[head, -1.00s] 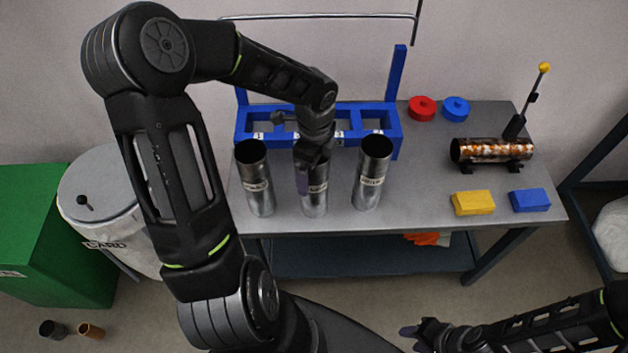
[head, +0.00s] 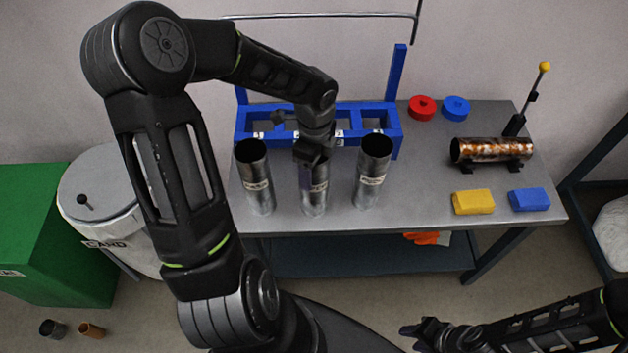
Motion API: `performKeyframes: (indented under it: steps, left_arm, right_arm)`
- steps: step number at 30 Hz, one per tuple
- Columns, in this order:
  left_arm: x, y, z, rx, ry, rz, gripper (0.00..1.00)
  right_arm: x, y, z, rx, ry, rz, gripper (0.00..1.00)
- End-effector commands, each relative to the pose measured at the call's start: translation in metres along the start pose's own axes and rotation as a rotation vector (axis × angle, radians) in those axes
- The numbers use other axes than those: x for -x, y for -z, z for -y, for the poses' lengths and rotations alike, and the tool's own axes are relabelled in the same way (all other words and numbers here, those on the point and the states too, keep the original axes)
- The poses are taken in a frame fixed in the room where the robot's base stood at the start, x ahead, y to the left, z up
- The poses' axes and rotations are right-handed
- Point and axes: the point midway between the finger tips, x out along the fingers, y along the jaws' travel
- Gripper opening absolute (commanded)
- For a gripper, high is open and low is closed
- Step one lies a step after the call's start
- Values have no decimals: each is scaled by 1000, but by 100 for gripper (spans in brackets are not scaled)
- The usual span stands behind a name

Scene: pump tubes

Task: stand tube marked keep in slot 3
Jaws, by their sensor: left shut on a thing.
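Three grey metal tubes with pale labels stand upright in a row on the table: the left tube (head: 259,195), the middle tube (head: 315,203) and the right tube (head: 370,190). The label words are too small to read for sure. My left gripper (head: 309,172) is shut on the middle tube near its upper part; the gripper and wrist hide its top. The blue rack (head: 395,128) with numbered slots stands behind the tubes. My arm hides part of its front, and I cannot make out slot 3's number clearly. My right gripper (head: 413,337) is low at the bottom right, away from the table.
A rusty tube (head: 490,150) lies on a stand at the right. A red disc (head: 422,107), a blue disc (head: 456,108), a yellow block (head: 473,202) and a blue block (head: 530,200) are on the table (head: 420,190). A bin (head: 120,235) stands left.

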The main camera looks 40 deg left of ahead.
Motion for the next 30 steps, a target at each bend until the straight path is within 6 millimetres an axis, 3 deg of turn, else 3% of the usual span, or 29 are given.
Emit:
performKeyframes:
  steps: [20,30]
  left_arm:
    - [0,0,0,0,-1,0,2]
    - [2,0,0,0,1,1,0]
  right_arm:
    - [0,0,0,0,0,0,36]
    - [0,0,0,0,0,0,36]
